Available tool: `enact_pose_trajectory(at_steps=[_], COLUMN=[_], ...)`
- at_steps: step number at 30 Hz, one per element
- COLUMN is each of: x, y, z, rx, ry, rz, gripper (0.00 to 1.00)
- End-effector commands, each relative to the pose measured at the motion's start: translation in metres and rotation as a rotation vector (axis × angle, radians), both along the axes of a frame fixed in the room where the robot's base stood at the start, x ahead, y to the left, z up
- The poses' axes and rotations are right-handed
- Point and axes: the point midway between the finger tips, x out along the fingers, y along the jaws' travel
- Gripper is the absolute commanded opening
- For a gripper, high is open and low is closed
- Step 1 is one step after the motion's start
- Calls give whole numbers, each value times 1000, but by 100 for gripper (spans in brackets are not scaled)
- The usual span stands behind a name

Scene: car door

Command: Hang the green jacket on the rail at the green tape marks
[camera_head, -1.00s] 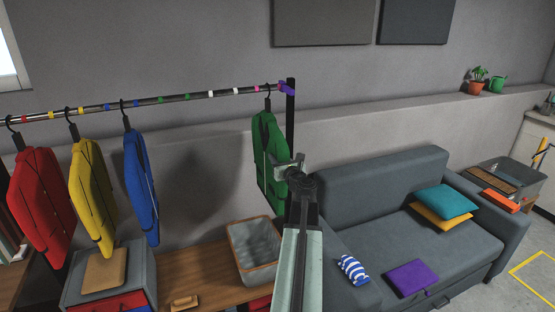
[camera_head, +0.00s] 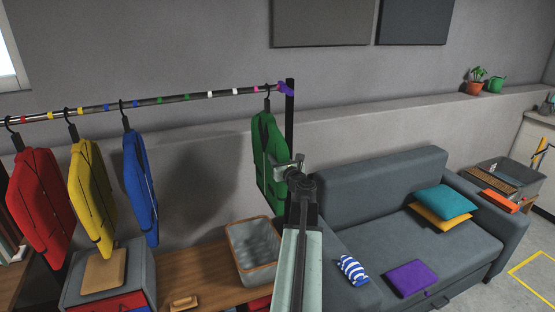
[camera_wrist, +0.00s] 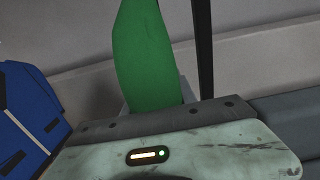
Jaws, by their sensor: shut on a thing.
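The green jacket (camera_head: 266,150) hangs upright on a black hanger near the rail's right end, by the pink and purple tape. Whether its hook rests on the rail or stands just in front of it, I cannot tell. My gripper (camera_head: 290,166) is shut on the jacket's right side; the fingertips are partly hidden. The jacket also fills the upper middle of the wrist view (camera_wrist: 148,60). The rail (camera_head: 140,104) runs along the wall with coloured tape marks. The green tape marks (camera_head: 173,98) lie between the blue and white ones, with bare rail there.
Red (camera_head: 40,190), yellow (camera_head: 92,190) and blue (camera_head: 141,185) jackets hang left of the green marks. A black post (camera_head: 290,115) stands at the rail's right end. Below are a grey bin (camera_head: 254,252) and a wooden bench (camera_head: 195,275). A grey sofa (camera_head: 400,190) is at right.

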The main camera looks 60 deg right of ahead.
Motion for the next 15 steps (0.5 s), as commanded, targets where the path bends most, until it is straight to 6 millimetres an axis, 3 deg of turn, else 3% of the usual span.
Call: enact_pose_trajectory(at_steps=[1,3,15], x=[0,0,-4], y=[0,0,3], z=[0,0,0], rx=[1,1,0], ry=[-1,-1,0], rz=[-1,-1,-1], gripper=[41,58,58])
